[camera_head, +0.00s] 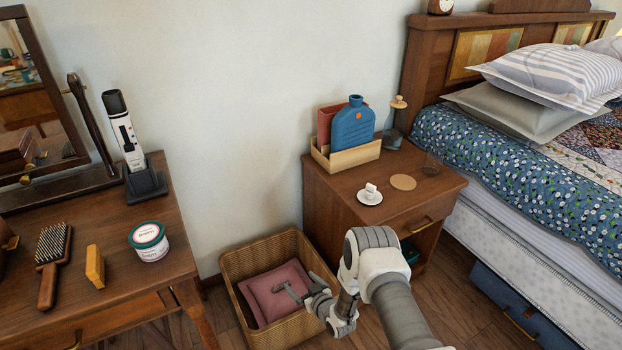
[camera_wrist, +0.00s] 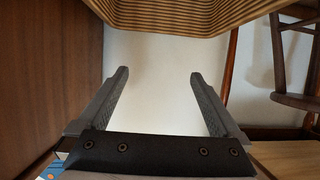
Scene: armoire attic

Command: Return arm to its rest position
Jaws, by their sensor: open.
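My gripper (camera_head: 284,290) shows in the head view in front of the wicker basket, overlapping its opening, with my arm reaching up from the bottom right. In the wrist view, the two grey fingers of my gripper (camera_wrist: 158,74) stand wide apart with nothing between them. The wicker basket (camera_head: 233,297) holds a dusty-pink cushion (camera_head: 265,301). A striped edge of the basket (camera_wrist: 190,14) fills the top of the wrist view. I cannot tell whether my gripper touches the basket.
The dressing table (camera_head: 105,225) is left, with a brush (camera_head: 50,260) and tub (camera_head: 149,243). The bed (camera_head: 520,185) is right.

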